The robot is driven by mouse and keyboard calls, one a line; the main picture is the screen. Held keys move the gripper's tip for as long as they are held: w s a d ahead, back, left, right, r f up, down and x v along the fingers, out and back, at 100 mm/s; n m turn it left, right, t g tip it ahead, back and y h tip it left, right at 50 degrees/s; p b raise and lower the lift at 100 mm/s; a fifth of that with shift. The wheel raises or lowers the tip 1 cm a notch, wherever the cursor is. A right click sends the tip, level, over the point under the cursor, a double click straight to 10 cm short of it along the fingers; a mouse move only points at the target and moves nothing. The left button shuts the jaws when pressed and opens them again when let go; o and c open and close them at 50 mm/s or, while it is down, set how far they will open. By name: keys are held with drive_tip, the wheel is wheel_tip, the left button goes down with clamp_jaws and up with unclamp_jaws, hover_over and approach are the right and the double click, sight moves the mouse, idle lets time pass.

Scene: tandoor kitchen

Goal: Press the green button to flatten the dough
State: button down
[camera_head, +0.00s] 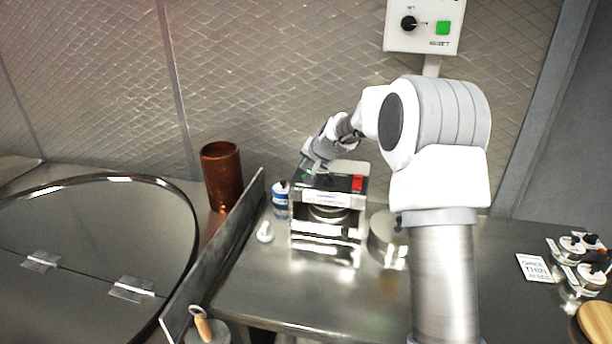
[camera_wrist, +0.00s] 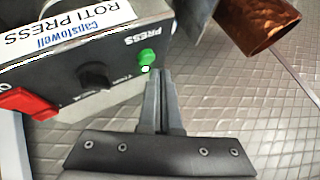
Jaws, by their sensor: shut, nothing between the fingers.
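The roti press (camera_head: 326,215) stands on the steel counter, with a dark control panel on top and a red switch (camera_head: 357,183). In the wrist view its panel (camera_wrist: 95,75) shows the words "ROTI PRESS" and "PRESS", a dark knob and the red switch (camera_wrist: 28,103). The green button (camera_wrist: 147,57) sits at the panel's right end. My gripper (camera_wrist: 158,73) is shut and empty, its fingertips right at the green button; I cannot tell if they touch it. In the head view my gripper (camera_head: 312,172) is over the panel's left part, and the green button is mostly hidden. No dough is visible.
A copper cylinder (camera_head: 222,176) stands behind a steel divider (camera_head: 215,255) on the left. A blue-and-white bottle (camera_head: 281,200) is just left of the press. A round metal container (camera_head: 386,240) is to its right. A wall box (camera_head: 424,26) carries another green button (camera_head: 443,28).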

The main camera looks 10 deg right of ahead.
drive_tip(key=shift+r+p, duration=1.6)
drive_tip(key=shift+r, duration=0.9)
drive_tip(key=s+a+r+n+g, duration=0.1)
drive_tip(key=s+r+n, duration=0.1)
drive_tip(key=s+r, duration=0.65)
drive_tip(key=s+a+r+n+g, duration=0.1)
drive_tip(key=s+a+r+n, duration=0.15)
drive_tip(key=s, duration=1.05)
drive_tip(key=s+d+f+n+h, duration=0.1)
drive_tip(key=s, duration=1.1)
drive_tip(key=s+d+f+n+g+h, duration=0.1)
drive_tip(key=s+d+f, duration=0.1)
drive_tip(key=s, duration=1.1)
drive_tip(key=shift+s+d+f, duration=0.25)
drive_tip(key=shift+s, duration=0.05)
